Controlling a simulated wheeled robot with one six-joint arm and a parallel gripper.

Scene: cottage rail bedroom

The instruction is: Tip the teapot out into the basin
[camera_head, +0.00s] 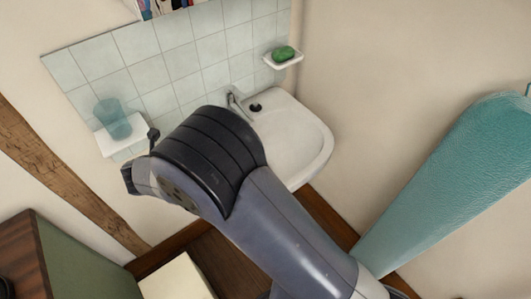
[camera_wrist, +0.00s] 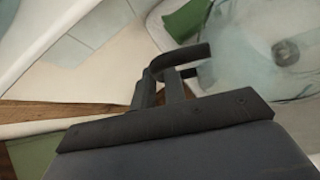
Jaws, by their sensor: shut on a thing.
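My gripper (camera_wrist: 160,84) is in the lower middle of the wrist view, its two dark fingers shut on a dark curved handle (camera_wrist: 184,54), which I take to be the teapot's. A pale, glassy shape at the right of that view may be the teapot's body, but I cannot tell it clearly from the basin behind. The teapot does not show in the head view, where my arm covers that area. The white basin (camera_head: 297,140) is on the wall right of my arm, with its tap and dark drain showing. The basin's left part is hidden. I cannot see any liquid.
A green soap (camera_head: 284,53) sits on a small white dish (camera_head: 270,64) above the basin. A teal cup (camera_head: 113,118) stands on a white shelf (camera_head: 107,146) at the left. A teal ironing-board-like panel (camera_head: 450,180) leans at the right. A wooden cabinet (camera_head: 30,250) is lower left.

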